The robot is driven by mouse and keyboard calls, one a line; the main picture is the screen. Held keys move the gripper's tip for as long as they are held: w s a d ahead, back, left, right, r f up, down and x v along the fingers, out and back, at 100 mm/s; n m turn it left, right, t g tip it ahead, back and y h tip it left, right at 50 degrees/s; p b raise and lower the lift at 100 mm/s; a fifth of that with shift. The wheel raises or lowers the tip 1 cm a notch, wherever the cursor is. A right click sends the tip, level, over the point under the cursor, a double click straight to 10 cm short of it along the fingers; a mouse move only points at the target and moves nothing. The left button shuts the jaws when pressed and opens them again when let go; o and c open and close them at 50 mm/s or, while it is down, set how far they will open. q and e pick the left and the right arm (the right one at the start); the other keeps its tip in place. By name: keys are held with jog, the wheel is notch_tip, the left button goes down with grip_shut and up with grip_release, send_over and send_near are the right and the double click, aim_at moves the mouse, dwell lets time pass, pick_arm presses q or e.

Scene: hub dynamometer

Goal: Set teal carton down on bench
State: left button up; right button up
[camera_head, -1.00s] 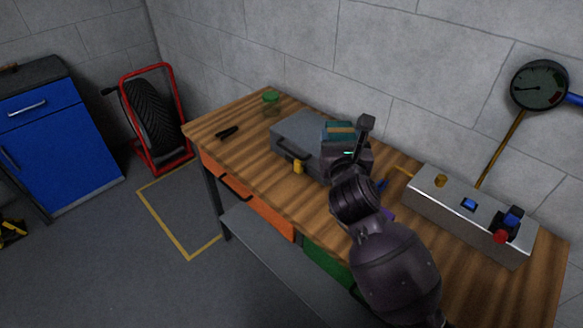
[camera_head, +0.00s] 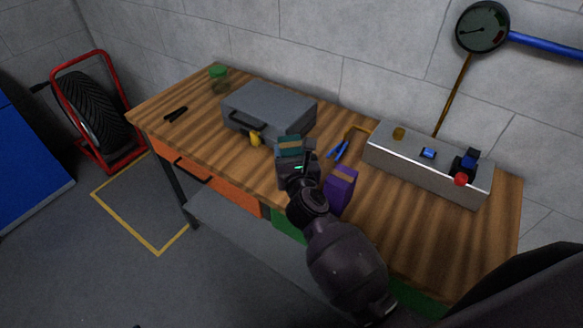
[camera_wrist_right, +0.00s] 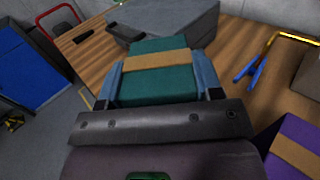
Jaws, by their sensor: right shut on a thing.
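The teal carton (camera_head: 289,146) has a tan band across it. My right gripper (camera_head: 296,158) is shut on it near the bench's front edge, in front of the grey case. The carton also fills the middle of the right wrist view (camera_wrist_right: 158,72), with a gripper finger on each side. I cannot tell whether its underside touches the wood. The wooden bench (camera_head: 215,140) runs from the back left to the front right. My left gripper is not in view.
A grey case (camera_head: 270,106) with a yellow padlock (camera_head: 256,138) stands behind the carton. A purple carton (camera_head: 340,188) is to the right. Bare wood shows at the bench's left end.

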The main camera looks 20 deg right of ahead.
notch_tip(320, 180, down, 4)
jog(key=shift+b, duration=1.05)
jog(key=shift+f, duration=0.1)
jog(key=shift+f, duration=0.2)
jog(key=o, duration=1)
jog(key=shift+r, duration=0.25)
jog(key=s+a, duration=0.1)
jog(key=s, duration=1.1)
jog(key=shift+a+b, duration=0.25)
jog(key=shift+b, duration=0.15)
